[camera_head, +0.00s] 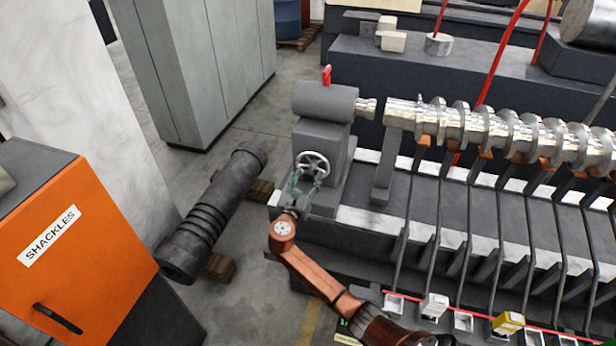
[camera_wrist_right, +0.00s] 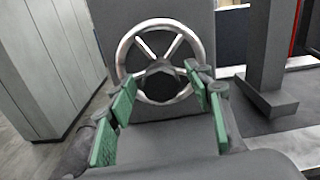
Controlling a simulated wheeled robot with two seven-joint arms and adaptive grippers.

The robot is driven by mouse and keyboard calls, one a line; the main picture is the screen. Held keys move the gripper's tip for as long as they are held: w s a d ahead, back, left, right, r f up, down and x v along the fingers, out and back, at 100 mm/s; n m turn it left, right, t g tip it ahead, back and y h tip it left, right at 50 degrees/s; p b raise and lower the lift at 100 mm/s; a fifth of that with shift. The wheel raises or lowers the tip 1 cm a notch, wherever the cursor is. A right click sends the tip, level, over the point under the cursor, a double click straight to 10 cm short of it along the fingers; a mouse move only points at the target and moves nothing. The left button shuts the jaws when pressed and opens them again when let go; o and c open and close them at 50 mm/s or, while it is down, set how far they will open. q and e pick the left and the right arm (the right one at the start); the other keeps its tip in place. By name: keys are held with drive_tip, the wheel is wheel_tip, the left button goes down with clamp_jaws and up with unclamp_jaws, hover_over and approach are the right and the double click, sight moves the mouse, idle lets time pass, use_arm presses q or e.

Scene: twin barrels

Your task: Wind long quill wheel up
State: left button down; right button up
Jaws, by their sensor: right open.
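A silver spoked handwheel (camera_head: 313,165) with a dark hub sits on the front of a grey tailstock (camera_head: 326,102). A short metal quill (camera_head: 367,107) sticks out of the tailstock's right end, towards the silver shaft. My right gripper (camera_head: 305,187) is just in front of the wheel's lower part, its fingers apart. In the right wrist view the wheel (camera_wrist_right: 160,72) is straight ahead, and the green-padded fingers of my right gripper (camera_wrist_right: 163,98) stand either side of its lower part. I cannot tell whether they touch the rim. My left gripper is not in view.
A red-tipped lever (camera_head: 327,75) tops the tailstock. A lobed shaft (camera_head: 500,130) runs right along the grey bed. A grey post (camera_head: 386,165) stands right of the wheel. A dark ribbed barrel (camera_head: 213,213) lies on floor timbers, beside an orange shackles cabinet (camera_head: 85,260).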

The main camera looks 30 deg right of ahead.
drive_tip(key=shift+w+d, duration=0.15)
drive_tip(key=shift+d, duration=0.15)
drive_tip(key=shift+c, duration=0.4)
drive_tip(key=c, duration=1.1)
